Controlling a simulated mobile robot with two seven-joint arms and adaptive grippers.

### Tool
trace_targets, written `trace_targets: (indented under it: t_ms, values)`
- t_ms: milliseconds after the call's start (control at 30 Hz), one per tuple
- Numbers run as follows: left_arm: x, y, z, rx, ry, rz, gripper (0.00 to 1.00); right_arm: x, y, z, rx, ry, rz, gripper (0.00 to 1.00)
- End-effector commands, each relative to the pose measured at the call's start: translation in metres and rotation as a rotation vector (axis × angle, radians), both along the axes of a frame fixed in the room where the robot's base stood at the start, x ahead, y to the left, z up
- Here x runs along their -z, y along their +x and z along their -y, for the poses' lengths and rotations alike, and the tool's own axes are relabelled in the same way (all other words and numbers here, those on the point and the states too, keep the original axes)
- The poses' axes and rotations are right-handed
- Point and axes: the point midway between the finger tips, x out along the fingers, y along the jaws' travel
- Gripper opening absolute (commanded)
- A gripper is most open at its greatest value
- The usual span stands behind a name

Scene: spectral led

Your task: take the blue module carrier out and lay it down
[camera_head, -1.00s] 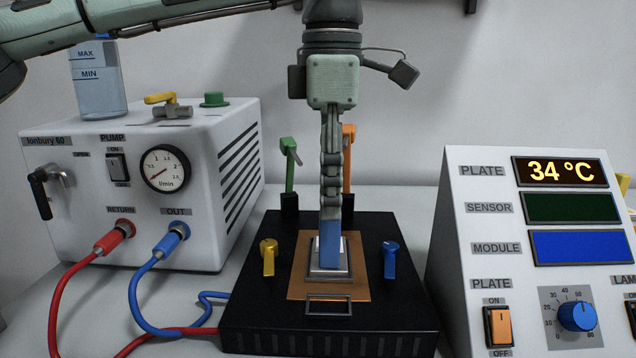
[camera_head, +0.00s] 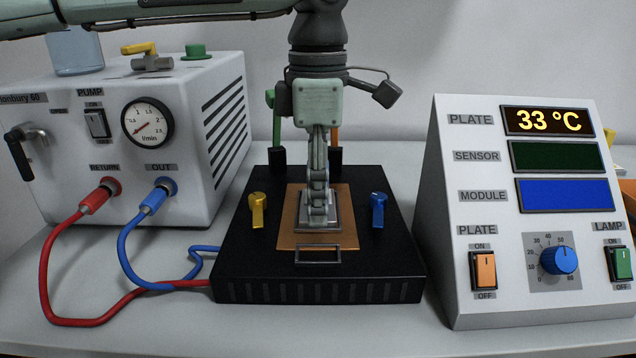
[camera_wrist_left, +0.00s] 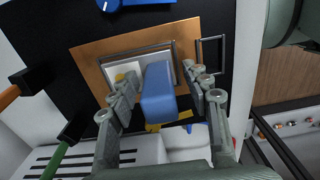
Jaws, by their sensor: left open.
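The blue module carrier (camera_wrist_left: 157,98) is a blue block standing up from a pale seat (camera_wrist_left: 132,72) on the copper plate (camera_head: 288,232). In the left wrist view it is between the two fingers of my left gripper (camera_wrist_left: 155,74), with a gap on each side. In the head view my left gripper (camera_head: 318,212) points straight down over the middle of the copper plate, fingertips low at the seat, and the carrier is hidden behind the fingers. My left gripper is open. My right gripper is not in view.
The black base (camera_head: 318,290) has a yellow knob (camera_head: 258,210) and a blue knob (camera_head: 378,208) close beside my gripper. Green and orange levers stand behind. A white pump unit (camera_head: 190,195) with hoses is left, a control panel (camera_head: 450,280) right. The front table strip is clear.

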Motion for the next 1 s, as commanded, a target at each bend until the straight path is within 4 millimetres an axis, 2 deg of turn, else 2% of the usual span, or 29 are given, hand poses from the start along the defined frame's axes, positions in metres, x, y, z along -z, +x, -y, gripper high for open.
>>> trace_targets:
  t_ms: [67, 467, 567, 600, 767, 1000]
  values:
    - [0.0000, 0.0000, -0.0001, 0.000, 0.000, 0.000, 0.48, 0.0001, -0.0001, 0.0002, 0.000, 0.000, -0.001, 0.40]
    - [-0.0003, 0.0000, 0.0001, 0.000, 0.000, 0.000, 0.00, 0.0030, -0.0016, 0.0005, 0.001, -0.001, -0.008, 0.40]
    - [-0.0004, 0.0000, 0.0001, 0.000, 0.000, 0.000, 0.00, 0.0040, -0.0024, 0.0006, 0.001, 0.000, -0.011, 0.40]
    - [-0.0005, 0.0000, 0.0002, 0.000, 0.000, 0.000, 0.18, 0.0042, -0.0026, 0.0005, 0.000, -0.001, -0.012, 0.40]
    - [-0.0006, 0.0000, 0.0002, 0.000, -0.001, 0.000, 0.00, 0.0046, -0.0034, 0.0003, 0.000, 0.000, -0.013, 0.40]
    - [-0.0022, 0.0001, 0.0003, 0.000, -0.001, 0.001, 0.00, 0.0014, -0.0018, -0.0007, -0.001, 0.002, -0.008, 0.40]
